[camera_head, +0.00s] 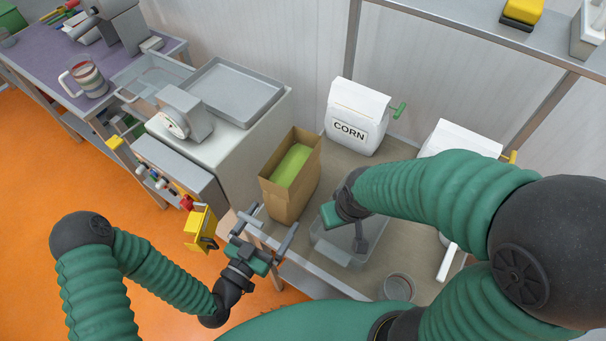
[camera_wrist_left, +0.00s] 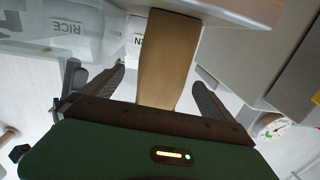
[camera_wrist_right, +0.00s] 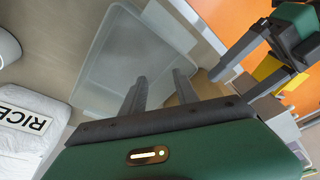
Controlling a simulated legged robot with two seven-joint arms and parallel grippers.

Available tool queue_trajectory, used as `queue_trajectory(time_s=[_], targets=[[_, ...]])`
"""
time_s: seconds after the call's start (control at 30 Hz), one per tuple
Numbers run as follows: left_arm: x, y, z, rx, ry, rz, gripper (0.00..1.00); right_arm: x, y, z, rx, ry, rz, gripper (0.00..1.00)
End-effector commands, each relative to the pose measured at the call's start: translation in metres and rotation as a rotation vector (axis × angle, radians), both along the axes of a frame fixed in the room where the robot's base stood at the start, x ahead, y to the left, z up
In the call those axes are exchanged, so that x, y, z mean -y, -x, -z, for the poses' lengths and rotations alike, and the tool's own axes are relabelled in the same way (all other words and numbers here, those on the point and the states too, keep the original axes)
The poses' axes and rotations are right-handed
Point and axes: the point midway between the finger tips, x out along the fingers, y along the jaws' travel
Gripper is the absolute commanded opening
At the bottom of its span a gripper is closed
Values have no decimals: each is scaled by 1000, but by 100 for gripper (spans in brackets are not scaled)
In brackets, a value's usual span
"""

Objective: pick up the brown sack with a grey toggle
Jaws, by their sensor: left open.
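A brown paper sack (camera_head: 288,198) with an open top stands upright near the table's left edge, with something green inside. It also shows as a tan strip beyond the fingers in the left wrist view (camera_wrist_left: 168,60). I cannot make out a grey toggle on it. My left gripper (camera_head: 266,228) is open and empty, in front of the sack at the table's edge, apart from it. My right gripper (camera_head: 360,238) is over the clear bin to the right of the sack; its fingers stand apart with nothing between them in the right wrist view (camera_wrist_right: 160,92).
A white CORN sack (camera_head: 356,112) with a green toggle (camera_head: 399,110) stands behind. Another white sack (camera_head: 458,138) with a yellow toggle is partly hidden by my right arm. A clear bin (camera_head: 325,247) and round container (camera_head: 398,287) are on the table. A counter with scale (camera_head: 185,115) is left.

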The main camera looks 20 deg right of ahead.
Motion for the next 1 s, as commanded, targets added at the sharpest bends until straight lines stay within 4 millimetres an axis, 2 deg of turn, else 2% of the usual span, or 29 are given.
queue_trajectory(time_s=[0.1, 0.2, 0.6, 0.7, 0.9, 1.0], targets=[[20, -24, 0, 1, 3, -2, 98, -1, 0, -1, 0, -1, -2, 36], [39, -40, 2, -1, -1, -1, 98, -1, 0, 1, 0, -1, -2, 36], [92, -73, -1, -1, -7, -2, 98, 0, 0, 2, 0, 0, -1, 36], [98, -80, -2, -3, -5, -2, 98, 0, 0, 3, 0, 0, -1, 36], [95, -81, -3, -4, -3, -2, 98, -1, 0, 3, 0, 0, -1, 36], [96, -80, -3, -4, -4, -2, 86, -1, 0, 3, 0, -1, -2, 36]])
